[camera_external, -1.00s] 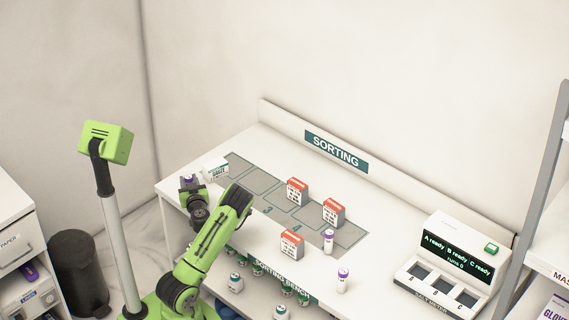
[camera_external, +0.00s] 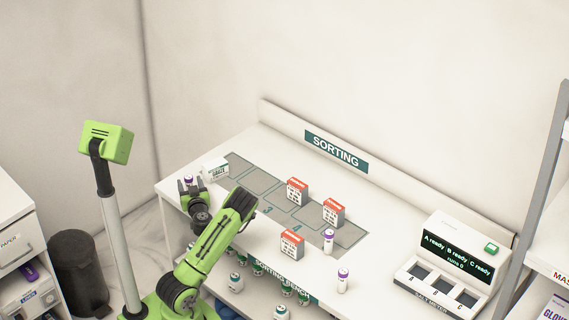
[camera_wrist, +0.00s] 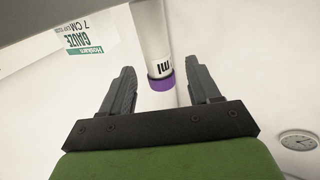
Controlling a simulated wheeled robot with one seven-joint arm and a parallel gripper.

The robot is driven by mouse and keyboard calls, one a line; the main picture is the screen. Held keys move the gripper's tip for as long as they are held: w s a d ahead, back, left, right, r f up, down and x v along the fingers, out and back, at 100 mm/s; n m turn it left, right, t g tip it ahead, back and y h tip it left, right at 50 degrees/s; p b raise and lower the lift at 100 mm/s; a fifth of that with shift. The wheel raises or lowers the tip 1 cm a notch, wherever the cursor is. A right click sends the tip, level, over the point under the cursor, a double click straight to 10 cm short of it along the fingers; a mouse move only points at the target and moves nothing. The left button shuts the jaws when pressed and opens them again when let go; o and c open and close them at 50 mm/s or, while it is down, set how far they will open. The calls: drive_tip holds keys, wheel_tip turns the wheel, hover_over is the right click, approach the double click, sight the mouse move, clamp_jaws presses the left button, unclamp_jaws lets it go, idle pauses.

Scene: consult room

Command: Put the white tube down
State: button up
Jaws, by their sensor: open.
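The white tube with a purple cap (camera_external: 188,180) stands near the left end of the bench, just beyond my gripper (camera_external: 193,190). It also shows in the wrist view, where the white tube (camera_wrist: 150,30) appears upside down with its purple cap toward my gripper (camera_wrist: 160,72). The fingers are apart, one on each side of the cap end, with visible gaps and no contact. The tube's base is out of the wrist view, and its lower part is hidden behind my gripper in the outside view.
A gauze box (camera_external: 215,169) stands close to the right of the tube. Red-and-white boxes (camera_external: 292,244) and two more purple-capped tubes (camera_external: 343,280) stand farther right. A console (camera_external: 450,262) occupies the bench's right end.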

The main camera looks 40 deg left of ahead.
sight(192, 184)
drive_tip(key=b+v, duration=0.1)
drive_tip(key=v, duration=0.1)
drive_tip(key=b+v, duration=0.1)
drive_tip(key=v, duration=0.1)
drive_tip(key=shift+d+f, duration=0.15)
drive_tip(key=shift+f, duration=0.25)
drive_tip(key=shift+s+d+r+b, duration=0.2)
drive_tip(key=shift+s+d+b, duration=0.25)
drive_tip(key=shift+d+b, duration=0.05)
